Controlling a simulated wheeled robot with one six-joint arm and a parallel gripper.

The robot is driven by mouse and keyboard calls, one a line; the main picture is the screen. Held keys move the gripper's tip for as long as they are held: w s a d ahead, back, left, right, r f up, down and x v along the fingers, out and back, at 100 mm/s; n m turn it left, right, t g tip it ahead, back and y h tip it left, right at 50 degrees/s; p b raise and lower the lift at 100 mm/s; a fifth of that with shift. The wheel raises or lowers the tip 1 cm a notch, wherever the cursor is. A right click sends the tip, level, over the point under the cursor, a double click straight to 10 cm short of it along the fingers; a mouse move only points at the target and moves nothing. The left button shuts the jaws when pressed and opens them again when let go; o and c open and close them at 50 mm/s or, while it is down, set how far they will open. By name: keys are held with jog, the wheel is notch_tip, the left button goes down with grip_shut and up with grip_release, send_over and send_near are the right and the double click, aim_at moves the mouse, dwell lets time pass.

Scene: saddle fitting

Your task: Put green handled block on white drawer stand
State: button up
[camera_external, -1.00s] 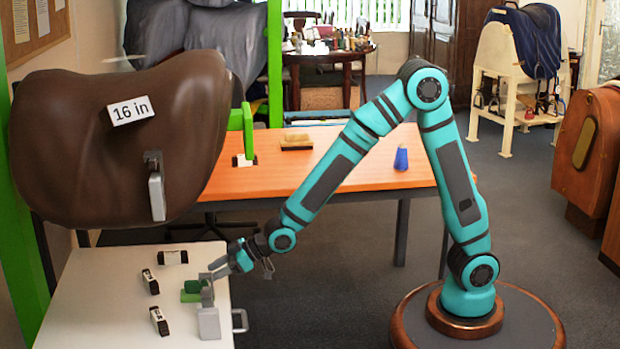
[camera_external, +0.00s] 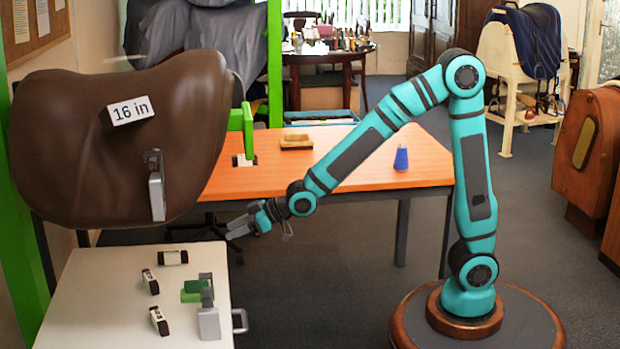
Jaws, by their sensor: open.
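The green handled block (camera_external: 193,291) rests on the white top of the drawer stand (camera_external: 95,300), near its right side. A grey metal piece (camera_external: 208,318) stands upright just in front of and beside the block, partly covering its right side. My gripper (camera_external: 232,231) is open and empty. It is in the air above and to the right of the block, apart from it, beyond the stand's right edge.
Several small black-and-white labelled pieces (camera_external: 159,320) lie on the stand. A drawer handle (camera_external: 241,321) juts out at its right side. A large brown saddle (camera_external: 110,170) hangs above left. An orange table (camera_external: 330,165) behind holds a blue cone (camera_external: 401,159) and a brush (camera_external: 297,142).

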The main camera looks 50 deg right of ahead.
jog(key=s+d+r+m+t+h, duration=0.2)
jog(key=d+r, duration=0.9)
jog(key=d, duration=0.2)
jog(key=s+d+r+m+t+h, duration=0.1)
jog(key=s+d+r+m+t, duration=0.15)
jog(key=d+r, duration=0.95)
jog(key=s+d+r+m+t+h, duration=0.1)
jog(key=s+d+r+h, duration=0.1)
jog(key=s+d+r, duration=0.3)
jog(key=s+d+r+m+t+h, duration=0.1)
jog(key=s+d+r, duration=0.4)
jog(key=s+d, duration=0.9)
jog(key=shift+s+r+m+t+h, duration=0.3)
jog(key=shift+s+m+h, duration=0.2)
jog(key=shift+m+h, duration=0.45)
